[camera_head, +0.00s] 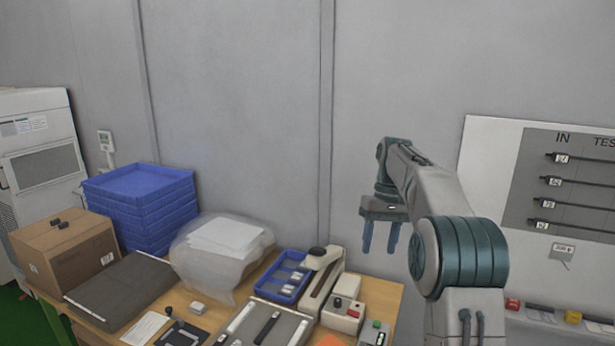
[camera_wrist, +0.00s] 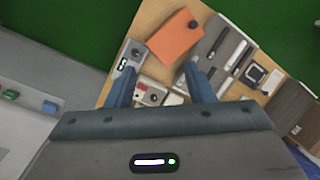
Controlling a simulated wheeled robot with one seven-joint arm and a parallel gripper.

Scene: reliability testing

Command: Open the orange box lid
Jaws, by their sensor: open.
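The orange box lid (camera_wrist: 172,44) shows in the wrist view as a flat orange panel with a small dark round spot near one edge. It lies near the table edge, beyond my fingertips. In the head view only a small orange corner (camera_head: 333,341) shows at the bottom edge; the rest is cut off. I cannot tell from the wrist view whether the lid is raised. My gripper (camera_head: 380,240) hangs above the right end of the table, fingers pointing down. It is open and empty, and both fingers show in the wrist view (camera_wrist: 160,75).
The wooden table (camera_head: 388,298) holds a blue tray (camera_head: 262,291), a beige device (camera_head: 318,280), a small box with a red button (camera_head: 342,314) and a grey case (camera_head: 120,291). Stacked blue crates (camera_head: 150,215) and a cardboard box (camera_head: 65,255) stand left. The air around my gripper is clear.

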